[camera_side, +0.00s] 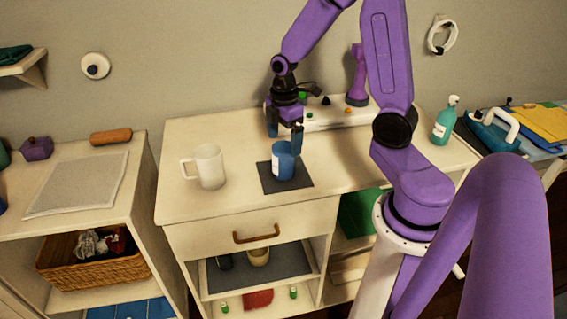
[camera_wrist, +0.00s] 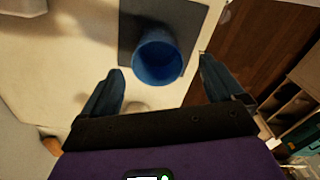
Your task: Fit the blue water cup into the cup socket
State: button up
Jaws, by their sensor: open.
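The blue water cup (camera_side: 283,163) stands upright on a dark square mat (camera_side: 298,184) on the white cabinet top. It has a pale label on its left side. In the wrist view I look down into the open blue cup (camera_wrist: 158,58), with the dark mat (camera_wrist: 130,25) around it. My gripper (camera_side: 284,140) is open and empty, just above and behind the cup in the side view. In the wrist view the cup shows between and beyond the fingertips of my gripper (camera_wrist: 161,66). I cannot make out a distinct cup socket; any recess under the cup is hidden.
A white mug (camera_side: 208,167) stands left of the mat. A pale console (camera_side: 335,117) with coloured knobs lies behind my gripper. A green pump bottle (camera_side: 445,121) stands at the right. The cabinet's front edge and drawer handle (camera_side: 256,235) are nearer the camera.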

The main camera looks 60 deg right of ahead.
aim_at(284, 161)
jog(key=shift+w+f, duration=0.15)
jog(key=shift+f, duration=2.65)
jog(key=c, duration=1.1)
